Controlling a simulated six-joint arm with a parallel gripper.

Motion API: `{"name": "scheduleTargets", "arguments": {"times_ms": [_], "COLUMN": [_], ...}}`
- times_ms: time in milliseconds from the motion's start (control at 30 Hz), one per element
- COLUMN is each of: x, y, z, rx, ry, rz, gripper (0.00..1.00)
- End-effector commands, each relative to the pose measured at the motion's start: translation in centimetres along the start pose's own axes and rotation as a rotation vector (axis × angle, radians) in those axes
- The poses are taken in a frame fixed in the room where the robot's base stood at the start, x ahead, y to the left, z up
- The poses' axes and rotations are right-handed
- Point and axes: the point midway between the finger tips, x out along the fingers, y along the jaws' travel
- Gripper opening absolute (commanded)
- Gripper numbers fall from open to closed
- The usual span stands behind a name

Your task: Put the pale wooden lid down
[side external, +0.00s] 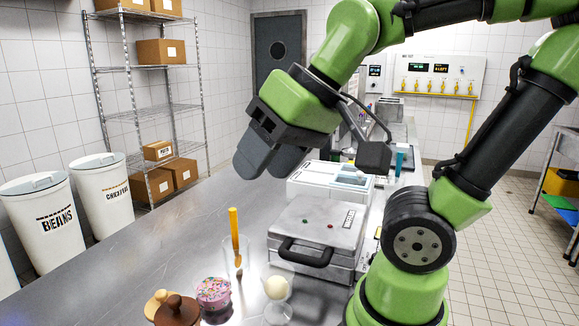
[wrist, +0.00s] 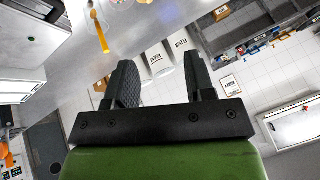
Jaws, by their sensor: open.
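The pale wooden lid (side external: 157,299) is at the bottom edge of the side view, at the near end of the steel counter. A dark brown wooden lid (side external: 178,311) stands in front of it and hides part of it. What lies under the pale lid is cut off or hidden. My gripper (side external: 264,163) is high above the counter, up and right of the lid and well apart from it. Its two dark fingers are spread in the wrist view (wrist: 160,70), with nothing between them. I cannot make out the pale lid in the wrist view.
A jar of pink sprinkles (side external: 213,293), a glass with a yellow-handled tool (side external: 235,238) and a glass with a pale ball (side external: 277,289) stand near the lids. A grey hinged appliance (side external: 318,228) stands behind. The counter's left side (side external: 130,245) is clear.

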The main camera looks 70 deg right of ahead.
Motion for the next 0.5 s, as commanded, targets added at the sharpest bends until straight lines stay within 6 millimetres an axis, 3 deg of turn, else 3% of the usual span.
{"name": "scheduleTargets", "arguments": {"times_ms": [200,500], "x": [-0.9,-0.9], "y": [0.6,0.7], "z": [2.5,2.7], "rx": [0.051,0.055], "ry": [0.047,0.047], "rz": [-0.031,-0.033], "gripper": [0.54,0.54]}}
